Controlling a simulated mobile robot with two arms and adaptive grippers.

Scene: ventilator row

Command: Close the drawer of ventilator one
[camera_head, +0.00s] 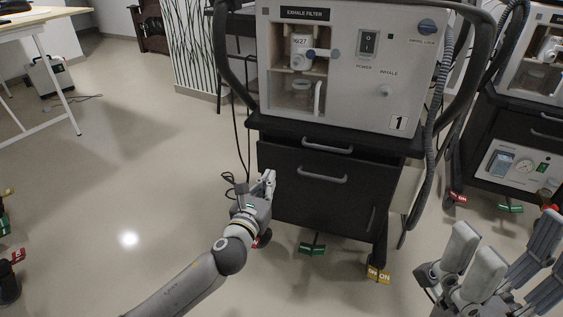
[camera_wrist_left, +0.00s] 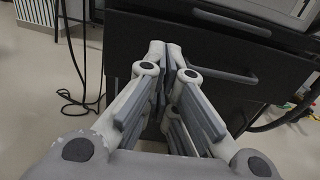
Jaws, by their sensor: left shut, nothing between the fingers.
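Ventilator one (camera_head: 345,70) is a pale grey unit marked 1, standing on a black cart. Below it are an upper drawer with a grey handle (camera_head: 327,147) and a larger black lower drawer front (camera_head: 315,205) with its own handle (camera_head: 323,178). The lower front seems to stand out a little; how far is unclear. My left gripper (camera_head: 269,179) is shut and empty by the left part of the lower front. In the left wrist view its fingertips (camera_wrist_left: 172,50) point at the dark front, left of a handle (camera_wrist_left: 225,75); contact is unclear. My right gripper (camera_head: 500,255) is open and empty at lower right.
A second ventilator cart (camera_head: 520,125) stands at the right. Hoses (camera_head: 432,130) hang beside ventilator one, and a cable (camera_head: 230,180) lies on the floor at its left. Green and yellow caster tags (camera_head: 378,274) show below.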

